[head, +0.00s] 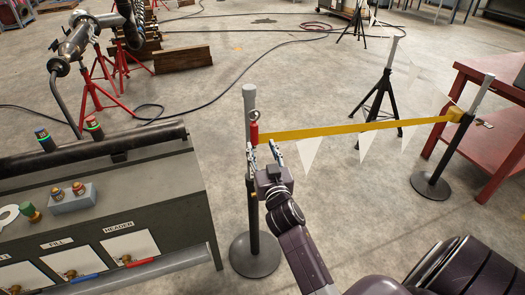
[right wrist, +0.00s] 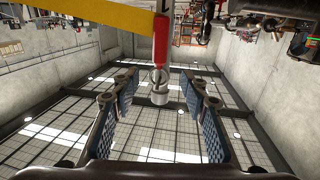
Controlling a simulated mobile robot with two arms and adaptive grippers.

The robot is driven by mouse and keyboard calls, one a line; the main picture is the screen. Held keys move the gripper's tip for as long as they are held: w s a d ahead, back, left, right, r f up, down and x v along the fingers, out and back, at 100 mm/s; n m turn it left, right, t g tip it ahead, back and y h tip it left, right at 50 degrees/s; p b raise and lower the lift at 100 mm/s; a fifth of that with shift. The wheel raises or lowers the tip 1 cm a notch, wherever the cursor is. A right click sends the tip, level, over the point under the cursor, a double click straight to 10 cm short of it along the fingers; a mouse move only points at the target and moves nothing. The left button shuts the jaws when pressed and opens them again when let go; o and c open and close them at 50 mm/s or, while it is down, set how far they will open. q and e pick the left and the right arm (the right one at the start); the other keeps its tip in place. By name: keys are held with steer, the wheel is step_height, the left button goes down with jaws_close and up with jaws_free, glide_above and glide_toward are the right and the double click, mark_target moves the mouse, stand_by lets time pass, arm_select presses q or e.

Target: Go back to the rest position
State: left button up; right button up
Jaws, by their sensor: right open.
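My right gripper (head: 263,153) is open in front of the grey-topped post (head: 249,101). Just above its fingertips, a red piece with a metal ring (head: 254,132) sits at the post, at the left end of a yellow strap (head: 350,129). In the right wrist view, the open fingers (right wrist: 162,104) stand apart with nothing gripped. The red piece (right wrist: 160,42) and the post's top (right wrist: 159,92) show beyond and between them. Whether a finger touches the post cannot be told. My left gripper is not in view.
The strap with white pennants runs to a second post (head: 471,115) near a red table (head: 487,95). A bench with labelled valves (head: 105,175) stands at left. A flanged pipe (head: 92,32) rests on red stands behind. Cables cross the floor.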

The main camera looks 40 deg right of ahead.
steer(key=shift+s+a, duration=0.1)
steer(key=shift+s, duration=0.3)
steer(key=s+a+f+n+g+y, duration=0.15)
steer(key=a+f, duration=0.25)
steer(key=f, duration=0.8)
steer(key=s+a+f+n+g+y, duration=0.1)
steer(key=s+a+f+g+y, duration=0.15)
steer(key=f, duration=0.95)
steer(key=s+a+f+n+g+y, duration=0.1)
steer(key=s+a+f+g, duration=0.15)
steer(key=s+f, duration=0.4)
steer(key=s+a+f+n+g, duration=0.1)
steer(key=s+a+f, duration=0.2)
steer(key=f, duration=0.6)
steer(key=s+a+f+n+g+y, duration=0.1)
steer(key=s+a+f+g, duration=0.2)
steer(key=s+f, duration=1)
steer(key=s+f+g, duration=0.2)
steer(key=s+f, duration=0.2)
steer(key=s, duration=0.8)
steer(key=s+f+n+g, duration=0.1)
steer(key=s+f+g, duration=0.2)
steer(key=s, duration=1)
steer(key=shift+s+a+f+y, duration=0.15)
steer(key=shift+s+f+y, duration=0.1)
steer(key=shift+f+y, duration=0.15)
steer(key=shift+n, duration=0.25)
